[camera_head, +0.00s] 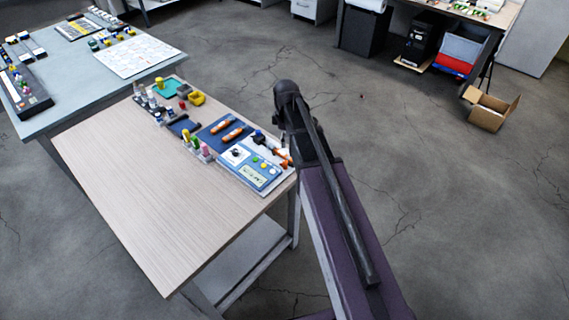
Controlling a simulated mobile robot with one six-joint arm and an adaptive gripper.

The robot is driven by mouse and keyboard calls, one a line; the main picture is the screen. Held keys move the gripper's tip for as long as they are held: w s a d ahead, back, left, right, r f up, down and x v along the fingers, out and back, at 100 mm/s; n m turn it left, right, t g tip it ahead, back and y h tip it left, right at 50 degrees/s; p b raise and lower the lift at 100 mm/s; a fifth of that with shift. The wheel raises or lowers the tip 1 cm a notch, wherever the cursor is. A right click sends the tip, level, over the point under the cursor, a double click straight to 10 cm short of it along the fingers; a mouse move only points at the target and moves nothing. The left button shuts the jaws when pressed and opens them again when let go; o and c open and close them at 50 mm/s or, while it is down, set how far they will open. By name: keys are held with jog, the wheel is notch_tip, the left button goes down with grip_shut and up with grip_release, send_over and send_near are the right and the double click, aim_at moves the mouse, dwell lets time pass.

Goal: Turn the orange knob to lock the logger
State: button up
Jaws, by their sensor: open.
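The logger (247,178) is a flat blue and white panel at the near right corner of the wooden table. It has a black dial (236,153), a few yellow and green buttons and a small display. Orange parts (284,153) show at its right edge, close to my arm; I cannot clearly tell which is the orange knob. My gripper (272,148) is small and dark, open, over the logger's far right side. It is partly lost against the dark arm and orange parts. Contact with the knob cannot be made out.
A blue mat (210,138) with orange-handled tools (233,134) lies beyond the logger. Coloured pegs (196,145), a yellow bin (197,98) and a teal tray (168,85) stand farther back. The wooden table's (130,195) near left part is bare. A grey table (75,88) stands behind.

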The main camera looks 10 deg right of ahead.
aim_at(285, 162)
jog(key=shift+s+f+b, duration=0.2)
jog(key=shift+f+b, duration=4.85)
jog(key=shift+f, duration=0.3)
jog(key=shift+c, duration=0.3)
